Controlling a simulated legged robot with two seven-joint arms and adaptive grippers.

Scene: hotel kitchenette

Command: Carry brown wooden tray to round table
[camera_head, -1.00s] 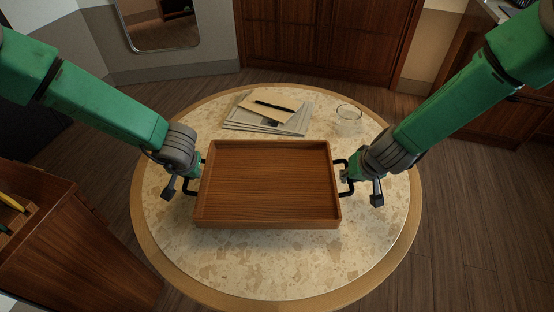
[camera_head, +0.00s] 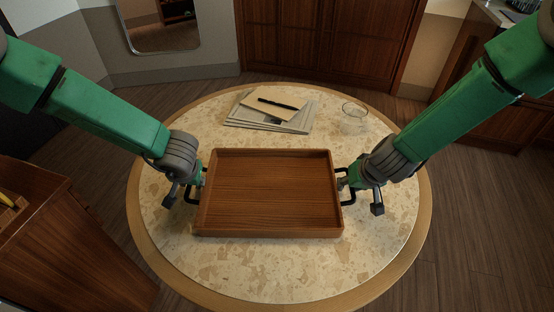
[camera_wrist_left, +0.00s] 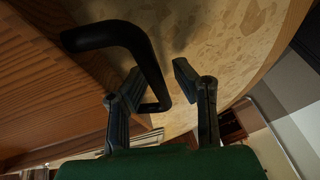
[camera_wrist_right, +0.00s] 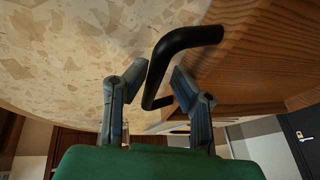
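The brown wooden tray (camera_head: 270,190) is level over the round table (camera_head: 260,275), with its black handles at left and right. It looks to be on the tabletop, though contact underneath is hidden. My left gripper (camera_head: 190,182) is at the left handle. In the left wrist view, its fingers (camera_wrist_left: 158,75) stand apart, with the black handle (camera_wrist_left: 150,60) between them. My right gripper (camera_head: 350,182) is at the right handle. In the right wrist view, its fingers (camera_wrist_right: 159,72) are apart on either side of the other handle (camera_wrist_right: 185,38), with small gaps.
Papers (camera_head: 240,118) with an envelope and black pen (camera_head: 278,103) lie behind the tray, and a clear glass (camera_head: 354,115) stands at the back right. A wooden cabinet (camera_head: 70,250) is at left. The tabletop in front of the tray is clear.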

